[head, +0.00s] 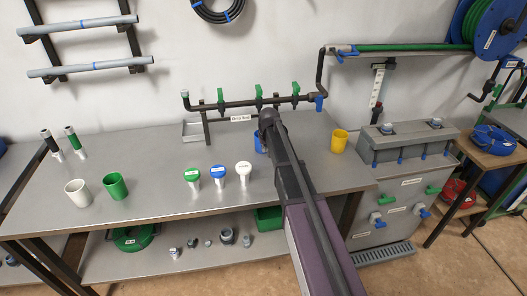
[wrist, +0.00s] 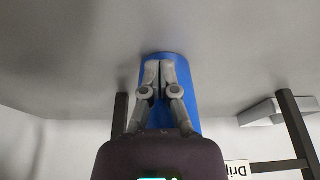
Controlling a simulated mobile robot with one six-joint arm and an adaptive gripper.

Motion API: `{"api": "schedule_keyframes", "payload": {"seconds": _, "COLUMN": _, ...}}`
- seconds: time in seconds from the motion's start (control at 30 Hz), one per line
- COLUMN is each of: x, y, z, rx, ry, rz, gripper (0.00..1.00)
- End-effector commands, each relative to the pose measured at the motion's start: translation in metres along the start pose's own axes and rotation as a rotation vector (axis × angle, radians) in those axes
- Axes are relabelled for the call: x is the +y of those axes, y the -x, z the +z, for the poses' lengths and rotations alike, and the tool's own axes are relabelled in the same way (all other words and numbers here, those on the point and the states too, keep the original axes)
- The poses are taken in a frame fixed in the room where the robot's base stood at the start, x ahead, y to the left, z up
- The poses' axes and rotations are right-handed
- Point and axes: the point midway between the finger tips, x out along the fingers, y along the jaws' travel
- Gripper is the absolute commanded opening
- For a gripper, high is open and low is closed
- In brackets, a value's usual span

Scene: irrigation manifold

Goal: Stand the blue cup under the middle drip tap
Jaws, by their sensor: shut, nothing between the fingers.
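The blue cup (head: 260,143) stands on the metal bench, mostly hidden behind my arm in the head view. It appears below the middle drip tap (head: 259,96), one of three green-handled taps on the dark pipe; exact alignment cannot be told. In the wrist view the blue cup (wrist: 186,72) is directly beyond my gripper (wrist: 161,68). The fingers are together with nothing between them, overlapping the cup's side in the picture. Whether they touch it is unclear. In the head view my arm hides the fingers.
A yellow cup (head: 339,141) stands right of my arm. White (head: 77,193) and green (head: 116,186) cups stand at the left. Several capped pieces, including a blue one (head: 218,175), stand in front. The pipe stand and "Drip test" sign (head: 241,118) are close to my arm.

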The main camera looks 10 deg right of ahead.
Motion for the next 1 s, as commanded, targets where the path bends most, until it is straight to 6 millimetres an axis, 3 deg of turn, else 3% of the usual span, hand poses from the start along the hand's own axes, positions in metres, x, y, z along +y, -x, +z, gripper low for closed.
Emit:
{"api": "schedule_keyframes", "payload": {"seconds": 0.2, "x": 0.0, "y": -0.013, "z": -0.042, "rx": 0.0, "ry": 0.0, "rz": 0.0, "gripper": 0.0}}
{"api": "schedule_keyframes", "payload": {"seconds": 0.33, "x": 0.0, "y": -0.017, "z": -0.055, "rx": 0.0, "ry": 0.0, "rz": 0.0, "gripper": 0.0}}
{"api": "schedule_keyframes", "payload": {"seconds": 1.0, "x": 0.0, "y": -0.015, "z": -0.05, "rx": 0.0, "ry": 0.0, "rz": 0.0, "gripper": 0.0}}
